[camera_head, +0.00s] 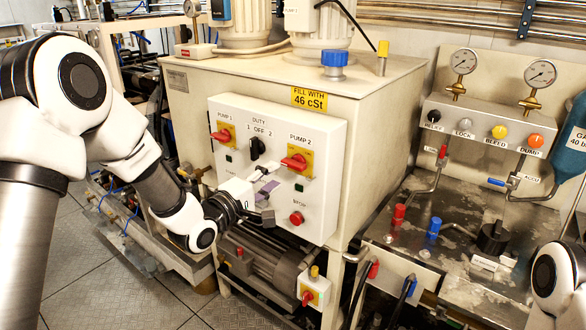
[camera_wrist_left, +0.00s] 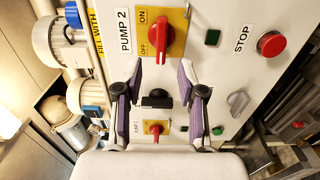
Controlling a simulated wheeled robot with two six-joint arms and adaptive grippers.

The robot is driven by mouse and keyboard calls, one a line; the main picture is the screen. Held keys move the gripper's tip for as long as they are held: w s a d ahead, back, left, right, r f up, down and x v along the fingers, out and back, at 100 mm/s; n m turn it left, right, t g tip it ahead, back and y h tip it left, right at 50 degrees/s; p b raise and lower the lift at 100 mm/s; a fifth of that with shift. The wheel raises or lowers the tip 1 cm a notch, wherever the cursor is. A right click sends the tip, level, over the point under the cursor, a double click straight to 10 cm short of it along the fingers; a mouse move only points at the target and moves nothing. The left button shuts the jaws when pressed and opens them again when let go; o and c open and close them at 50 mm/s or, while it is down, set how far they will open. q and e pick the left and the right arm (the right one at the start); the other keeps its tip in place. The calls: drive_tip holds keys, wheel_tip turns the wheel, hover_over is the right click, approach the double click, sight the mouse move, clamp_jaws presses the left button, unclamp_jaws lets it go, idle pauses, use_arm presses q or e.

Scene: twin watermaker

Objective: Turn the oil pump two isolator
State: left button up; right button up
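The pump two isolator (camera_head: 296,162) is a red handle on a yellow plate on the white control panel (camera_head: 325,215). In the head view its handle lies roughly level. In the left wrist view the isolator (camera_wrist_left: 160,38) sits above the fingertips, its ON and OFF marks at the plate's left side. My left gripper (camera_head: 266,192) is in front of the panel, lower left of this handle and apart from it. In the left wrist view the left gripper (camera_wrist_left: 160,88) has its purple-padded fingers spread, with nothing held. My right gripper is out of view.
The pump one isolator (camera_head: 221,135) and black duty selector (camera_head: 257,148) are left of the pump two isolator. A red stop button (camera_head: 296,218) is below it. A gauge panel (camera_head: 490,124) with coloured knobs stands at right. A motor (camera_head: 265,265) sits under the tank.

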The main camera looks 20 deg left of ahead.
sight(291, 167)
use_arm(q)
drive_tip(key=x, duration=0.3)
drive_tip(key=d+p+x, duration=0.1)
drive_tip(key=x, duration=0.2)
drive_tip(key=shift+w, duration=0.15)
drive_tip(key=shift+w+p, duration=0.2)
drive_tip(key=shift+p, duration=0.1)
drive_tip(key=shift+w+a+f, duration=0.1)
drive_tip(key=shift+a, duration=0.05)
clamp_jaws()
